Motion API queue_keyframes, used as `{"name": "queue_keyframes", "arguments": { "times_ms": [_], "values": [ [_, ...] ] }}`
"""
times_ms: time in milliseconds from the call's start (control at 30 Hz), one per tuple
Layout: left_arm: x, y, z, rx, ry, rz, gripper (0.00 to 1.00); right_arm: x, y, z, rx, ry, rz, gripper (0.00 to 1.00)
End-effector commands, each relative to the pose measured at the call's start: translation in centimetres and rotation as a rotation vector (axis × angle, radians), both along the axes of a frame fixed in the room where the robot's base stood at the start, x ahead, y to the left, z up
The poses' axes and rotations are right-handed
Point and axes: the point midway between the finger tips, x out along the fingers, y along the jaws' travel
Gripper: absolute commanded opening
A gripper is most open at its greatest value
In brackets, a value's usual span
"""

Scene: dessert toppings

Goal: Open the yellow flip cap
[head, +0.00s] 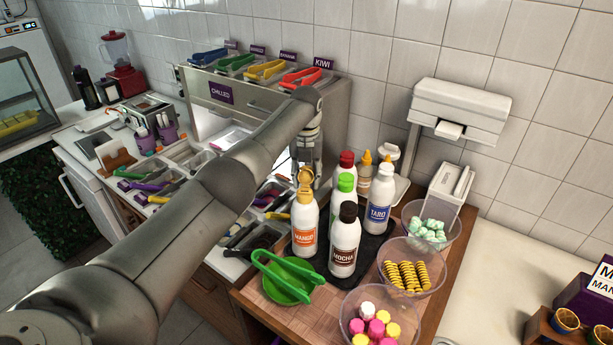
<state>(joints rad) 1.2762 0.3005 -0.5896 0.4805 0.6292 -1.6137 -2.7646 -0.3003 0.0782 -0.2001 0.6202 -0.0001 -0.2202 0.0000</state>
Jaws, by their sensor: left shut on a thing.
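The yellow flip cap (305,191) tops the white mango bottle (304,222), which stands upright with an orange label. My left arm reaches across from the lower left. My left gripper (306,178) points down at the cap and is shut on it. The fingers partly cover the cap, and I cannot tell how far its lid is raised. My right gripper is not in view.
Close by stand the mocha bottle (345,243), the taro bottle (380,200), a green-capped bottle (345,183) and a red-capped bottle (346,160). Green tongs (287,278) lie in front. Clear bowls of toppings, including yellow striped pieces (407,276), line the right side.

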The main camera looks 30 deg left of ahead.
Motion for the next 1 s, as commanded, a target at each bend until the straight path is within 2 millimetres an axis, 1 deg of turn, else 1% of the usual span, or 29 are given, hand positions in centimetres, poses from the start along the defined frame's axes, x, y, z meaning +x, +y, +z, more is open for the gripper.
{"name": "queue_keyframes", "arguments": {
  "times_ms": [33, 167, 200, 300, 333, 567, 633, 733, 867, 1000],
  "values": [
    [-0.2, -0.1, -0.4, -0.001, 0.008, 0.0, 0.12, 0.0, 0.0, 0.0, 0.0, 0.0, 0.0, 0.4],
    [-0.2, -0.1, -0.4, -0.001, 0.008, 0.0, 0.12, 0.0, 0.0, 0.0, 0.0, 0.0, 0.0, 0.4],
    [-0.2, -0.1, -0.4, -0.001, 0.008, 0.0, 0.41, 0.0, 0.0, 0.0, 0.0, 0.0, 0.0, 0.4],
    [-0.2, -0.1, -0.3, 0.0, 0.006, 0.0, 0.54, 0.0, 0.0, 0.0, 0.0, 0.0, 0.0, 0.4],
    [-0.1, 0.0, -0.3, -0.001, 0.005, 0.0, 0.56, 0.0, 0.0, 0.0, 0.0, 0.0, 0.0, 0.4],
    [-0.1, 0.0, -0.2, 0.0, 0.002, 0.0, 0.56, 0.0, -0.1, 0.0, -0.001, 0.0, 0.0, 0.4],
    [0.0, 0.0, 0.0, -0.001, 0.002, 0.0, 0.56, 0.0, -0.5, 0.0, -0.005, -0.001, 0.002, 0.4],
    [0.0, 0.0, 0.6, -0.001, 0.0, 0.0, 0.56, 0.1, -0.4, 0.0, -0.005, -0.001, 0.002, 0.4],
    [-0.1, 0.0, 2.7, 0.0, -0.003, 0.0, 0.56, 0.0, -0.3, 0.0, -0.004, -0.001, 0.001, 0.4],
    [-0.3, -0.1, 5.8, 0.0, -0.002, 0.0, 0.56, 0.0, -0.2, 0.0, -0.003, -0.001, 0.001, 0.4]
  ]
}}
